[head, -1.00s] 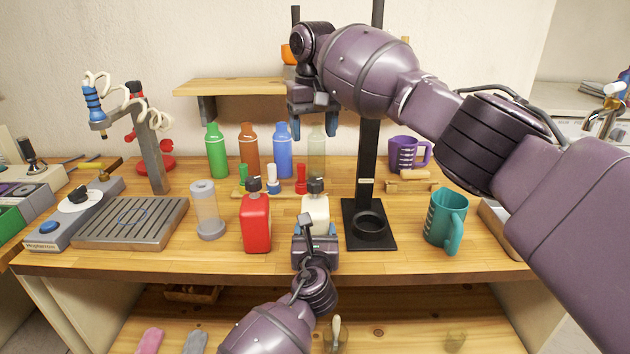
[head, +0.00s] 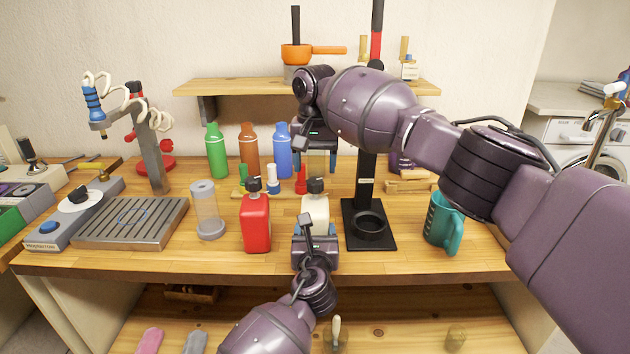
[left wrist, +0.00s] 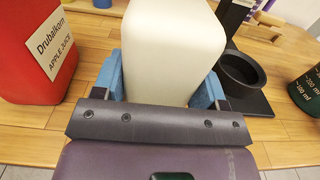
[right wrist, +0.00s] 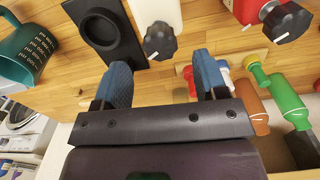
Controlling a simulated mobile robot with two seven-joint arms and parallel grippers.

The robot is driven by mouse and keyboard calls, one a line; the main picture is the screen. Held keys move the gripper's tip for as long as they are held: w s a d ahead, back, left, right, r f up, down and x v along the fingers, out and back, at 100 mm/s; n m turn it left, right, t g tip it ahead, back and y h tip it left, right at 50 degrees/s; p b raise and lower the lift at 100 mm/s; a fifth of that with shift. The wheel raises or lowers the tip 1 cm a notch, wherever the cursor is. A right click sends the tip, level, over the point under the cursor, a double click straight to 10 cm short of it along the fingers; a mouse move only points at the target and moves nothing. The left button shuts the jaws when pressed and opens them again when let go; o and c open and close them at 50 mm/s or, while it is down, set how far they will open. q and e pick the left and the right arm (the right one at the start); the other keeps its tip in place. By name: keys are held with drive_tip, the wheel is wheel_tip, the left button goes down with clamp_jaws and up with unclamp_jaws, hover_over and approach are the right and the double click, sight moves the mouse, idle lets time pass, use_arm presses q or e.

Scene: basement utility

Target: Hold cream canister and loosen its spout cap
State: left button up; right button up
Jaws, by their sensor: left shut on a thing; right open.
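The cream canister (head: 316,210) stands upright on the workbench, with a black spout cap (head: 316,185) on top. My left gripper (head: 315,236) is shut on the canister's lower body from the front. The left wrist view shows its blue fingers (left wrist: 166,82) on either side of the canister (left wrist: 172,40). My right gripper (head: 318,152) is open and empty, above and behind the cap. In the right wrist view the cap (right wrist: 160,41) lies beyond the open fingers (right wrist: 160,75), roughly in line with the gap between them.
A red canister (head: 256,222) labelled apple juice stands just left of the cream one. A black stand (head: 369,238) is close on the right, with a teal measuring jug (head: 444,222) beyond it. Several coloured bottles (head: 249,150) stand behind. A wall shelf (head: 240,88) is above.

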sight(315, 180)
drive_tip(key=shift+f, duration=2.3)
drive_tip(key=c, duration=0.9)
